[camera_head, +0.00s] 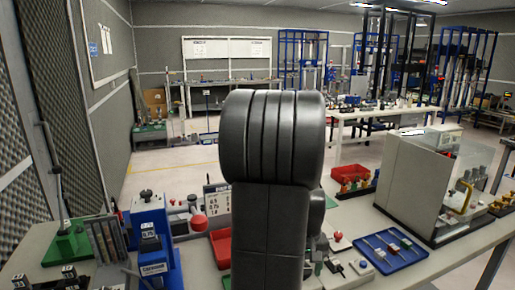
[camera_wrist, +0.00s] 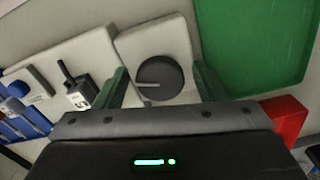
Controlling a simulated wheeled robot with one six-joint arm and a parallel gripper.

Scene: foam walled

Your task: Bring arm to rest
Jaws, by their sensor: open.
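My gripper (camera_wrist: 162,75) shows in the wrist view with its two green fingers apart. A dark round disc with a pale slot (camera_wrist: 159,80) shows between them, on a light grey block (camera_wrist: 180,40). I cannot tell how far below the fingers the disc is, and nothing is seen held. In the head view my black arm stands upright in the middle and hides part of the bench; the gripper does not show there.
A blue press-like device (camera_head: 150,245) stands left of my arm, and a blue tray (camera_head: 408,258) lies to the right. A large grey machine (camera_head: 405,180) stands at right. In the wrist view, a green panel (camera_wrist: 255,45) and a red box (camera_wrist: 285,118) are close on the right.

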